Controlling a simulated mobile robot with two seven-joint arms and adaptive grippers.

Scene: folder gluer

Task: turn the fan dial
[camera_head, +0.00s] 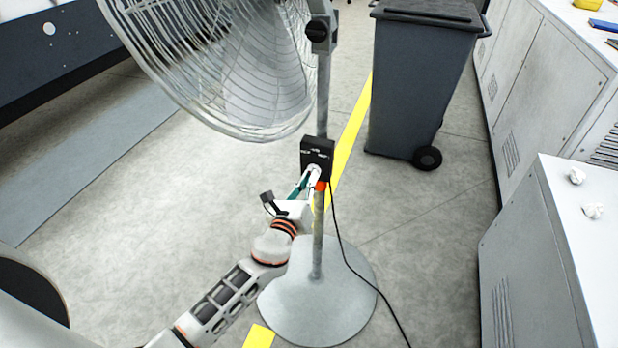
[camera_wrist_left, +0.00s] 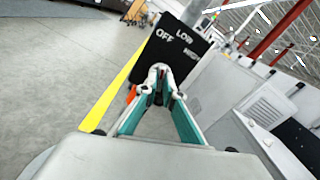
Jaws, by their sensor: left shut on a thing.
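The pedestal fan (camera_head: 225,60) stands in the middle of the head view, with a wire cage, a grey pole and a round base. Its black control box (camera_head: 317,152) is fixed on the pole. In the left wrist view the control box (camera_wrist_left: 178,45) shows the words OFF, LOW and HIGH. My left gripper (camera_head: 314,172) is at the front of the box. In the left wrist view the left gripper (camera_wrist_left: 158,78) has its fingertips close together on the fan dial, which they mostly hide. My right gripper is not in view.
A dark wheeled bin (camera_head: 415,90) stands behind and right of the fan. A black cable runs from the box down to the floor. Grey cabinets (camera_head: 545,80) line the right side. Open floor (camera_head: 120,215) lies to the left.

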